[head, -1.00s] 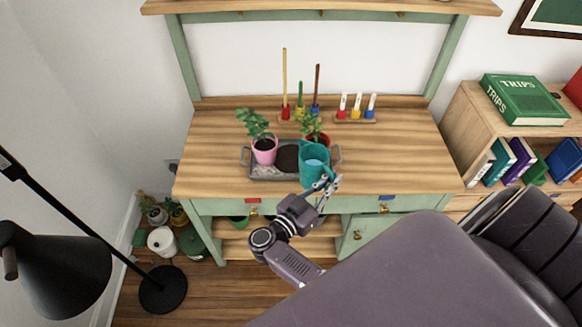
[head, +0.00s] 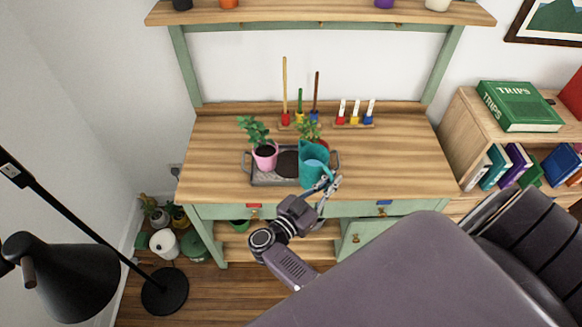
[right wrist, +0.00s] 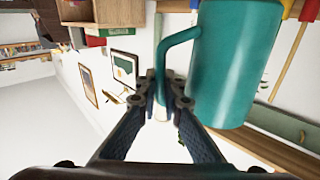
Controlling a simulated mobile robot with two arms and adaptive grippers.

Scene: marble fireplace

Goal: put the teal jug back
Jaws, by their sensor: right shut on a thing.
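The teal jug (head: 313,163) is upright at the right part of the grey tray (head: 270,181) on the workbench. I cannot tell whether its base touches the tray. My right gripper (head: 329,187) is shut on the jug's handle, at the jug's front right. In the right wrist view the jug (right wrist: 235,62) fills the upper right, with its handle running down between the fingers (right wrist: 172,100). The jug hides part of the tray and most of the pot behind it. My left gripper is not in view.
On the tray are a pink pot (head: 265,155) with a plant, and dark soil (head: 287,163). A leafy plant (head: 308,130) shows behind the jug. Coloured tools (head: 300,112) stand at the back. The bench top (head: 400,170) is clear at right. An upper shelf (head: 320,14) holds several pots.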

